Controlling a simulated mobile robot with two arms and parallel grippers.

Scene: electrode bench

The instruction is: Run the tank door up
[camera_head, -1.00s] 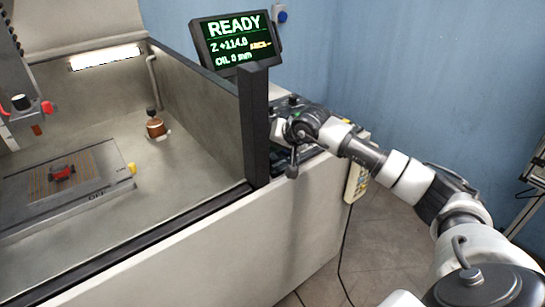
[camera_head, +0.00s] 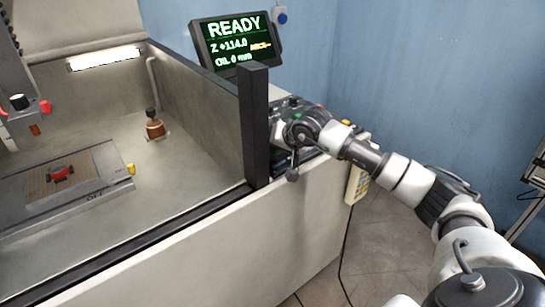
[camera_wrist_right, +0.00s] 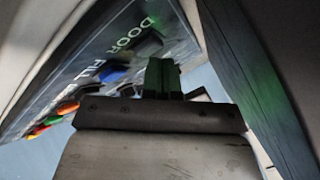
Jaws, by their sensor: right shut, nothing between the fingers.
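The tank (camera_head: 190,95) is open at the top and front left, with a dark rail along its front edge and a dark upright post (camera_head: 254,125) at its right corner. I cannot clearly make out the door panel. The control panel behind the post carries the words DOOR and FILL in the right wrist view (camera_wrist_right: 120,50). My right gripper (camera_wrist_right: 163,75) is shut and empty, its fingertips close to the panel near a dark switch (camera_wrist_right: 146,45) by the DOOR label. I cannot tell if they touch. In the head view, the post partly hides this gripper. My left gripper is out of view.
A screen (camera_head: 237,40) above the panel reads READY, Z +114.0, OIL 0 mm. A blue button (camera_wrist_right: 112,75) and several coloured ones line the panel. A keypad pendant (camera_head: 356,184) hangs on the machine's right side.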

